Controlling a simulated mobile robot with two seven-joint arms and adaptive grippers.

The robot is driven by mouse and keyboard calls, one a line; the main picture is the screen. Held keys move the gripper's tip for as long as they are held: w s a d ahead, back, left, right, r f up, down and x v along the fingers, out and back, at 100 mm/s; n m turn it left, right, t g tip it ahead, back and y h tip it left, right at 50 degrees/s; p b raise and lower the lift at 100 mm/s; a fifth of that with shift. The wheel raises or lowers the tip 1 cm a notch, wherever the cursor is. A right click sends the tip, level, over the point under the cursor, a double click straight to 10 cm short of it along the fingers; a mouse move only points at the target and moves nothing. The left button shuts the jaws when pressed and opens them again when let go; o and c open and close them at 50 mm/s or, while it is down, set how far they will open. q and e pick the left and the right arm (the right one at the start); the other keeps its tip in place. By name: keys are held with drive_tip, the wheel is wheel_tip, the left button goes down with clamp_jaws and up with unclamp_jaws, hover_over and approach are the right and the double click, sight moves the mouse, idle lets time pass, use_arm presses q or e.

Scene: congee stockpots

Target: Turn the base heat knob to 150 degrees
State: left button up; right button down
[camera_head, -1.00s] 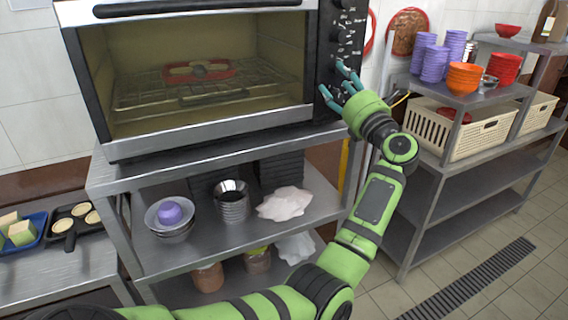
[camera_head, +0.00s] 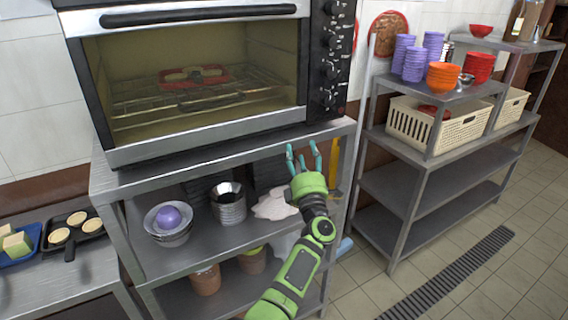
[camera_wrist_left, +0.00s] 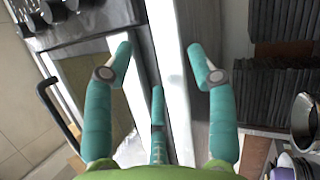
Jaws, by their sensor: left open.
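The oven (camera_head: 208,128) stands on a steel shelf with its door closed. Its black right panel carries a column of knobs: a top knob (camera_head: 332,8), a second knob (camera_head: 332,41), a third (camera_head: 330,71) and a lowest knob (camera_head: 327,98). I cannot read which is base heat or where its pointer sits. Several oven knobs (camera_wrist_left: 53,11) also show at the top left of the left wrist view. My left gripper (camera_head: 303,158) is open and empty, below the knob panel near the shelf's front edge. Its fingers also show in the left wrist view (camera_wrist_left: 166,75), touching no knob. My right gripper is out of sight.
The steel shelf edge (camera_head: 232,155) lies just under the oven. Below it are stacked metal bowls (camera_head: 229,206) and a white cloth (camera_head: 273,204). A rack (camera_head: 420,160) with baskets and bowls stands to the right, with open floor before it.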

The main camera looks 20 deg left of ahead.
use_arm(q)
drive_tip(key=shift+s+a+f+m+h, duration=0.2)
drive_tip(key=shift+f+m, duration=0.15)
drive_tip(key=shift+f, duration=0.15)
drive_tip(key=shift+s+a+f+m+h, duration=0.1)
drive_tip(key=shift+s+f+m, duration=0.1)
drive_tip(key=shift+f+m, duration=0.2)
drive_tip(key=s+d+f+m+g+h, duration=0.3)
drive_tip(key=s+f+m, duration=0.35)
drive_tip(key=f, duration=0.75)
drive_tip(key=s+d+f+m+g+h, duration=0.15)
drive_tip(key=s+f+m+h, duration=0.45)
drive_tip(key=f, duration=0.9)
drive_tip(key=s+d+f+m+g+h, duration=0.3)
drive_tip(key=s+f+m, duration=0.35)
drive_tip(key=f, duration=0.75)
drive_tip(key=s+f+m+g, duration=0.2)
drive_tip(key=s+f, duration=0.5)
drive_tip(key=s, duration=0.4)
drive_tip(key=s+f+m+g, duration=0.25)
drive_tip(key=s+f, duration=0.45)
drive_tip(key=s, duration=0.4)
drive_tip(key=s+a+f+m+g, duration=0.1)
drive_tip(key=s+f+g, duration=0.1)
drive_tip(key=s, duration=0.8)
drive_tip(key=s+a+f+m+g, duration=0.2)
drive_tip(key=s+g, duration=0.1)
drive_tip(key=s, duration=0.8)
drive_tip(key=shift+s+a+f+m+g+y, duration=0.3)
drive_tip(key=shift+f, duration=0.1)
